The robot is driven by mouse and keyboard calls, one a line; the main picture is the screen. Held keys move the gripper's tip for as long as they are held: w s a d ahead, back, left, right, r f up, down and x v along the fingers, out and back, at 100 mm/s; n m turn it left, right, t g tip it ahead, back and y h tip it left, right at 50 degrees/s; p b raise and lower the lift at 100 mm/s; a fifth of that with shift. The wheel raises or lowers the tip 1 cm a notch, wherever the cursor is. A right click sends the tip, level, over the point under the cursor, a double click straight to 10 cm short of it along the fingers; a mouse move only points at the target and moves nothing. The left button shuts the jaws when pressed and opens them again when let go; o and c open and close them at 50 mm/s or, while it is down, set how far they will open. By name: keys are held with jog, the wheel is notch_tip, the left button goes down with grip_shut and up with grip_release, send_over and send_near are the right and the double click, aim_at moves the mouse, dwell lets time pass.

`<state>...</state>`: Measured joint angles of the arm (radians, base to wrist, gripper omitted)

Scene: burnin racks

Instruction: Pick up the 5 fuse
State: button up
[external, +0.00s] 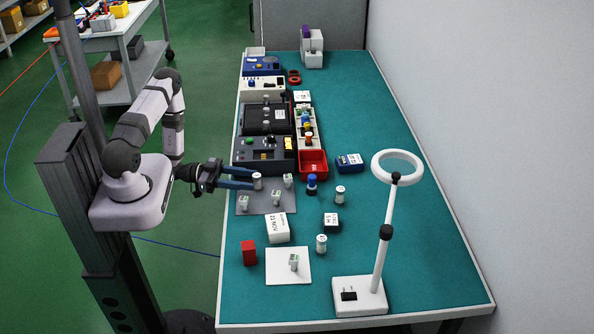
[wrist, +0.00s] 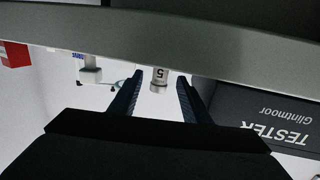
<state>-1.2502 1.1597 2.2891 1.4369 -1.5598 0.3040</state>
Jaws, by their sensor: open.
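The fuse marked 5 (wrist: 160,77) is a small pale cylinder with a metal end, seen between the two fingertips in the wrist view. In the external view a white fuse (external: 257,182), which seems to be the same one, stands at the fingertips above the grey mat (external: 262,206). My gripper (external: 252,178) is open, its blue fingers reaching in from the left. In the wrist view my gripper (wrist: 159,84) has a finger on each side of the fuse with gaps showing. The fuse's lower part is hard to make out.
Other small fuses (external: 276,196) stand on the mat close by. The dark tester box (wrist: 270,115) is close on the right in the wrist view. A red bin (external: 313,163), a white box (external: 278,228) and a magnifier lamp (external: 360,292) stand around.

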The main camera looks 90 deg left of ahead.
jog(key=shift+w, duration=0.45)
grip_shut()
jog(key=shift+r+p, duration=0.9)
jog(key=shift+r, duration=0.1)
notch_tip(320, 180, up, 2)
jog(key=shift+p, duration=0.8)
jog(key=f+v, duration=0.1)
jog(key=v, duration=1.7)
jog(key=shift+f, duration=0.3)
